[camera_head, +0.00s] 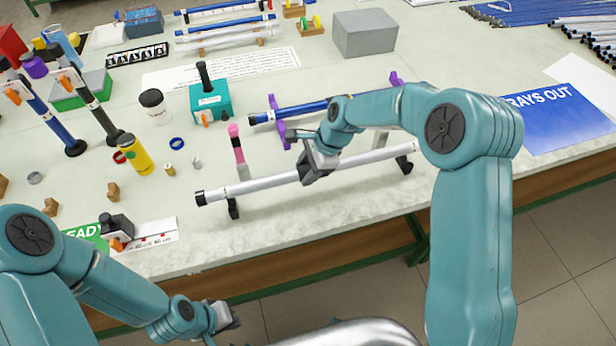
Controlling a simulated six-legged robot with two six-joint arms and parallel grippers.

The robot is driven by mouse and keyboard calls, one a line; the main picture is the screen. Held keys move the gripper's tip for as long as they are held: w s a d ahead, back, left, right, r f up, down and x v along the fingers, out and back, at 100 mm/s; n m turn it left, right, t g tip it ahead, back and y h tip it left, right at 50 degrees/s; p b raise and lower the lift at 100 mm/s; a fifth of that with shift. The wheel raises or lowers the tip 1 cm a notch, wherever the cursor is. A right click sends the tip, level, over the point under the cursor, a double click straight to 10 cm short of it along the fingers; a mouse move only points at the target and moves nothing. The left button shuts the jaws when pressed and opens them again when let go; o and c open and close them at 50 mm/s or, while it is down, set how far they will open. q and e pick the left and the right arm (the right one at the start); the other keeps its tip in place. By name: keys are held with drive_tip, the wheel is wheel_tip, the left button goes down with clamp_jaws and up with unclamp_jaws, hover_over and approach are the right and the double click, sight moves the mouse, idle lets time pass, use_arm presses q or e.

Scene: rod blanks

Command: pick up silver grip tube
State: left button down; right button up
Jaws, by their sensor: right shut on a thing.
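The silver grip tube (265,182) is a long pale tube with a black cap at its left end. It runs slantwise near the front edge of the table, over two small black stands (233,208). I cannot tell whether it touches them. My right gripper (318,172) is shut on the tube around its middle and hides a short part of it. My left gripper (228,318) is low in front of the table edge, away from the tube; its fingers are too small to read.
A blue tube (295,111) on purple stands lies just behind. A pink-and-black tool (237,145) stands close behind the silver tube. The table front right of the white label strip is clear.

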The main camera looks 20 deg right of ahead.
wheel_tip(320, 180, up, 16)
drive_tip(key=shift+b, duration=0.35)
drive_tip(key=shift+f+b, duration=5.25)
drive_tip(key=shift+f, duration=3.8)
drive_tip(key=shift+f+b, duration=0.55)
drive_tip(key=shift+f, duration=0.35)
